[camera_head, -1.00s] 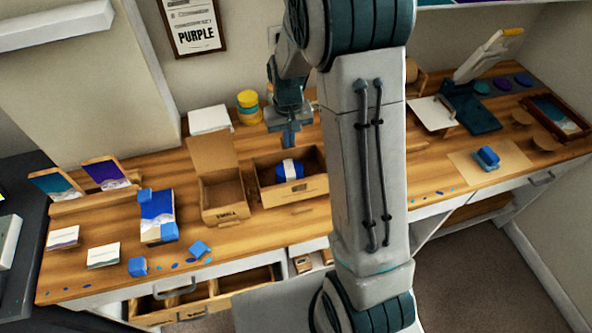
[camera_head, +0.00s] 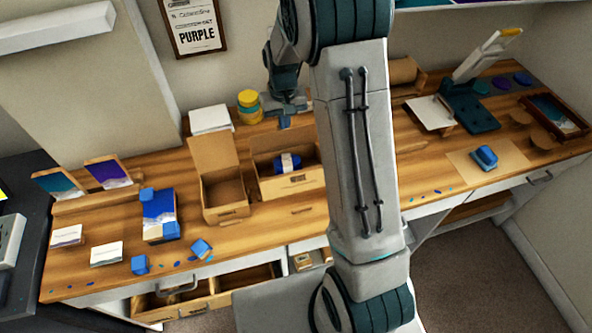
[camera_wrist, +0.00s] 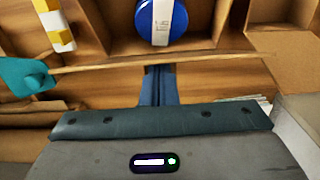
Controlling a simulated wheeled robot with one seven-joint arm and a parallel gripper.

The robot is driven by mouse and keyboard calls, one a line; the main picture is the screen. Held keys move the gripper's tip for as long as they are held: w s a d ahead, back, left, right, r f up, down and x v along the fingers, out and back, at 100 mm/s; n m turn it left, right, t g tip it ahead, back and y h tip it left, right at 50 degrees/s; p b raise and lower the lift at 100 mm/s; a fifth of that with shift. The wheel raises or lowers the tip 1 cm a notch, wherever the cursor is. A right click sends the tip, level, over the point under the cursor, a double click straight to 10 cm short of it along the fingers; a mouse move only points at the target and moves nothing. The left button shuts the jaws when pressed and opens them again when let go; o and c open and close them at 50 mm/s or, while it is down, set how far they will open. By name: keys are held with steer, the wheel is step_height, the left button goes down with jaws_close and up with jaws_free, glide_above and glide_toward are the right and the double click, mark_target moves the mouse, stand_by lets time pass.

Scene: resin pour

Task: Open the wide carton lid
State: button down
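The wide carton (camera_head: 291,187) stands on the wooden bench and holds a blue roll with a white band (camera_head: 287,163). Its lid (camera_head: 275,143) stands raised at the carton's back side, so the inside shows. My gripper (camera_head: 285,122) is at the lid's top edge, pointing down. In the wrist view, the narrow blue fingers (camera_wrist: 158,82) are close together and end at the thin lid edge (camera_wrist: 215,60). The blue roll (camera_wrist: 161,18) shows beyond that edge. I see no thing clamped between the fingers; their very tips are partly hidden.
An open narrow carton (camera_head: 224,191) stands just left of the wide one. Yellow-and-teal jars (camera_head: 249,106) and a white stack (camera_head: 210,119) are behind. Blue blocks, cards and a picture stand lie to the left. An open drawer (camera_head: 207,293) juts out below the bench.

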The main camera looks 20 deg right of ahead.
steer(key=shift+w+f, duration=0.1)
steer(key=shift+w, duration=1.2)
steer(key=w, duration=0.2)
steer(key=w+f, duration=0.1)
steer(key=w, duration=0.1)
steer(key=shift+w+f, duration=0.15)
steer(key=shift+w, duration=0.05)
step_height(320, 180, up, 9)
steer(key=p, duration=0.5)
stand_by(0.9)
